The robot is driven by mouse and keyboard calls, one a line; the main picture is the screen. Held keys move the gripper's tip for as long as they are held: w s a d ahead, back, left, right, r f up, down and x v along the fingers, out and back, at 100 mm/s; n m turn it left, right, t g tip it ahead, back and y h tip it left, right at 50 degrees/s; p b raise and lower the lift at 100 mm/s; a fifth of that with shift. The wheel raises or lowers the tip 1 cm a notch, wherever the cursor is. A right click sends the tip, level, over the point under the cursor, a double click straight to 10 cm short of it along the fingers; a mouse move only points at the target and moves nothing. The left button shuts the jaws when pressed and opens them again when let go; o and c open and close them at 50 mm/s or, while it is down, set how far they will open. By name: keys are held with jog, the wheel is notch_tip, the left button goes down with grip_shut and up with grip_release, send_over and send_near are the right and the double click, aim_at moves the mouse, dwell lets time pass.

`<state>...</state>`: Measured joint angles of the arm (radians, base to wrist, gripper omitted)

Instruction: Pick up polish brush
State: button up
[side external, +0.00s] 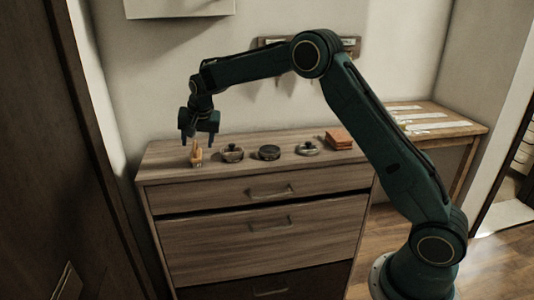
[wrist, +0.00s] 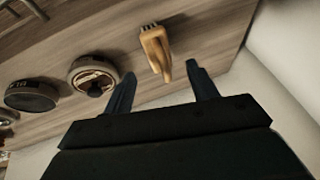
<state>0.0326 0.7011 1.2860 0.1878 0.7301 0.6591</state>
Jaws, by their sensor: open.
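The polish brush (side external: 197,158) is a small tan wooden piece near the left end of the dresser top. In the wrist view the brush (wrist: 155,50) shows a pale bristle end at the top and its handle pointing toward the gap between my fingers. My gripper (side external: 199,140) is over the brush in the side view, pointing down. In the wrist view my gripper (wrist: 160,82) has its two dark fingers apart, with nothing held between them. Whether the fingers touch the brush cannot be told.
On the dresser top (side external: 165,160), a round tin with a knob (side external: 232,154), a dark round tin (side external: 269,153), another knobbed tin (side external: 307,149) and a stack of orange-brown pieces (side external: 339,139) stand in a row to the right. A wall rises behind.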

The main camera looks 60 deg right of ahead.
jog(key=shift+x, duration=2.4)
jog(key=shift+s, duration=0.1)
jog(key=c, duration=1.1)
